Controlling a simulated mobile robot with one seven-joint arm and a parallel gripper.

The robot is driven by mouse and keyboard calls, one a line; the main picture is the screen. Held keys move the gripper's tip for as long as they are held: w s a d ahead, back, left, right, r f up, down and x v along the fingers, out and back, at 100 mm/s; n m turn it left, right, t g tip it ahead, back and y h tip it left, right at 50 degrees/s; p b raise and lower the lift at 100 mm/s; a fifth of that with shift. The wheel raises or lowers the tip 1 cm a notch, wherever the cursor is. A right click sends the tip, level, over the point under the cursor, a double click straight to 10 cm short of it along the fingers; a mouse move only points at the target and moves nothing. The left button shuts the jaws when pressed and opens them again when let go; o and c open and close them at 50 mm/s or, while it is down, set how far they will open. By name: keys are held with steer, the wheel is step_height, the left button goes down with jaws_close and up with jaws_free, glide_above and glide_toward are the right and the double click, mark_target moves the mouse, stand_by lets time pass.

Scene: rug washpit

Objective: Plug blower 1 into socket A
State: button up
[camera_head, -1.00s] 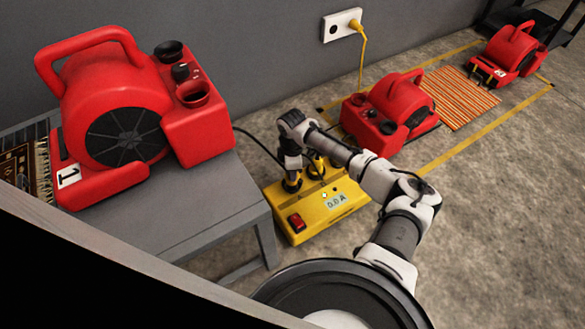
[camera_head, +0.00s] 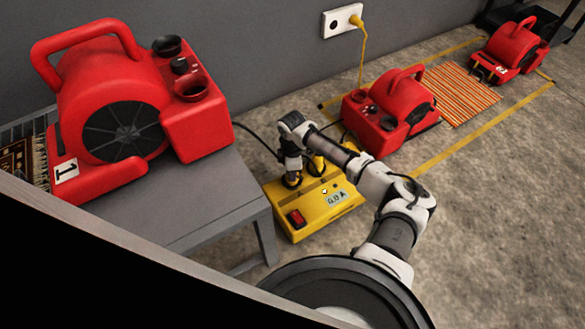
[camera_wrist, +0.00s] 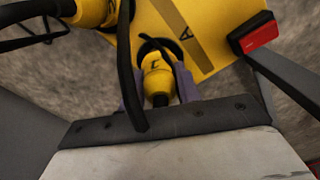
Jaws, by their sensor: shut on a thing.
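Blower 1 (camera_head: 115,105), red with a "1" tag, stands on the grey table at left. The yellow power box (camera_head: 318,212) sits on the floor with a red switch and a display. In the wrist view, my gripper (camera_wrist: 158,88) is shut on a yellow plug (camera_wrist: 157,83) with a black cord. The plug is at the round dark socket A (camera_wrist: 149,47), beside the letter A on the box (camera_wrist: 205,30). I cannot tell how deeply it sits. A second yellow plug (camera_wrist: 92,12) is at the upper left. In the head view, my gripper (camera_head: 292,179) hides the socket.
Another red blower (camera_head: 385,112) stands on the floor behind the box, and a third (camera_head: 510,50) farther back, with a striped rug (camera_head: 460,95) between them. The floor at right is clear.

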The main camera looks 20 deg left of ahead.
steer(key=shift+f, duration=0.45)
steer(key=o, duration=1.1)
step_height(320, 180, up, 14)
steer(key=p, duration=0.4)
steer(key=shift+w+f+p, duration=0.1)
steer(key=shift+p, duration=0.2)
steer(key=shift+w, duration=0.1)
